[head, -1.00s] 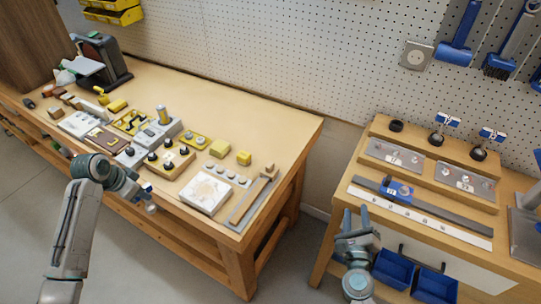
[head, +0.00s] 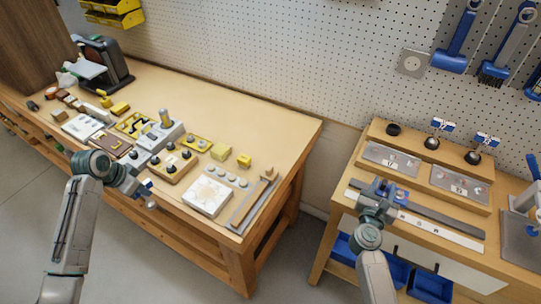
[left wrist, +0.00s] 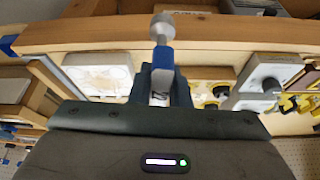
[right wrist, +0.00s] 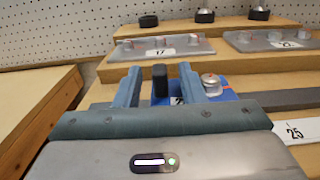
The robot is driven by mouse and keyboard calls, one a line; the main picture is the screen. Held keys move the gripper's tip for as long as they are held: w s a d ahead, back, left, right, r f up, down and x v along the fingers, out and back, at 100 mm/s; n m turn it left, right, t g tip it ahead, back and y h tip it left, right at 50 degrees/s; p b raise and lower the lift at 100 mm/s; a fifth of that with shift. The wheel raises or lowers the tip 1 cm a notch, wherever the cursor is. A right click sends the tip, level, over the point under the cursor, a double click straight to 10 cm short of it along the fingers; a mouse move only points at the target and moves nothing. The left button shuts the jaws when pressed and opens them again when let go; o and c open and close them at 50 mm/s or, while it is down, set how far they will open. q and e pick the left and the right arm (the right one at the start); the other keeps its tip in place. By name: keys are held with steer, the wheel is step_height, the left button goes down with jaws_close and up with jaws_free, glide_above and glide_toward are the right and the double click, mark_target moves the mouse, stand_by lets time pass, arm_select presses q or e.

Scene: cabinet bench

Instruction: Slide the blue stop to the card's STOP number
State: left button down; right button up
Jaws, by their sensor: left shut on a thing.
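The blue stop (right wrist: 226,96) sits on the dark rail (head: 448,221) of the right bench, with a black post (right wrist: 160,82) and a grey knob (right wrist: 211,84) on it. A white number strip (head: 452,235) runs along the rail; 25 is readable in the right wrist view. My right gripper (right wrist: 159,88) is open, with one finger on each side of the black post; contact cannot be told. My left gripper (head: 146,192) is shut on a blue piece with a grey round knob (left wrist: 163,24), held at the left bench's front edge. I cannot identify a STOP card.
Numbered metal plates (head: 391,158) and (head: 459,183) stand on the raised step behind the rail, with dark knobs above. The left bench (head: 270,120) holds several boxes and panels. Blue bins (head: 432,286) hang below the right bench, and a gap separates the benches.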

arm_select(q)
steer(key=shift+r, duration=0.3)
arm_select(e)
steer(key=shift+x, duration=0.9)
steer(key=shift+c, duration=0.3)
jaws_close()
arm_select(q)
steer(key=shift+r, duration=0.15)
arm_select(e)
steer(key=s+d, duration=0.1)
steer(key=d, duration=0.1)
steer(key=s+d, duration=0.2)
steer(key=d, duration=0.1)
steer(key=s+d, duration=0.2)
steer(key=d, duration=0.1)
steer(key=shift+s+d, duration=0.15)
steer(key=shift+d, duration=0.1)
steer(key=shift+o, duration=0.3)
jaws_free()
